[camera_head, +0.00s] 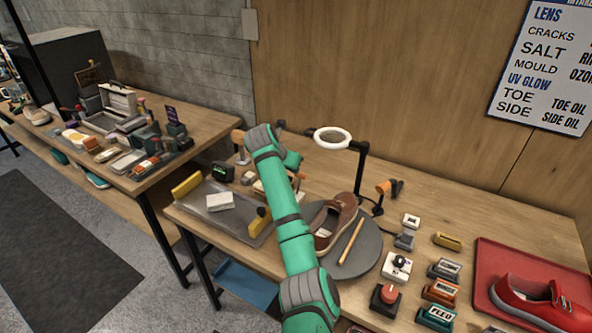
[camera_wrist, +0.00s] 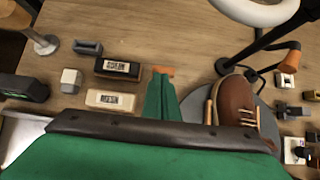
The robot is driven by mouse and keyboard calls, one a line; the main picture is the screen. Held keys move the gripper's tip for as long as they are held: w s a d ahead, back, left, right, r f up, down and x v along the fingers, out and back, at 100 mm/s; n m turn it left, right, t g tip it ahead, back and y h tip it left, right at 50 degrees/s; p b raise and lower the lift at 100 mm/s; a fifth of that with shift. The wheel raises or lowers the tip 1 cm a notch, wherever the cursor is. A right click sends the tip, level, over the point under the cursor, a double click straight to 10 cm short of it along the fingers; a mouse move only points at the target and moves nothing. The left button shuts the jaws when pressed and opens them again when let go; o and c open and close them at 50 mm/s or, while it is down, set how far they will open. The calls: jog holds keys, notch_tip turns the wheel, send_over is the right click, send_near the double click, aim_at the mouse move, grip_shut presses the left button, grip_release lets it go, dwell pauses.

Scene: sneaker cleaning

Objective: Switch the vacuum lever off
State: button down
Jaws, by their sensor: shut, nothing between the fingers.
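My gripper (camera_wrist: 162,98) shows in the wrist view as two green fingers close together, shut and empty. A small orange patch (camera_wrist: 163,71) shows at their tips; I cannot tell what it belongs to. In the head view my arm hides the fingertips. An orange-ended handle (camera_head: 388,187) stands on a dark mount right of the brown shoe; it also shows in the wrist view (camera_wrist: 278,61), well right of my fingers. Another brown-orange handle (camera_head: 238,137) stands on a post at the bench's left back. No label shows which one is the vacuum lever.
The brown shoe (camera_head: 335,215) and a wooden stick (camera_head: 351,243) are on a round grey turntable (camera_head: 372,250). A white ring lamp (camera_head: 332,138) stands behind. Labelled blocks, such as a black one (camera_wrist: 118,68), lie near my fingers. A red tray (camera_head: 488,262) holds a red shoe.

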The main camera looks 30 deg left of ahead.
notch_tip(320, 180, up, 10)
jog(key=s, duration=0.2)
jog(key=shift+s+d+r, duration=0.15)
jog(key=shift+s+d, duration=0.1)
jog(key=shift+d, duration=0.05)
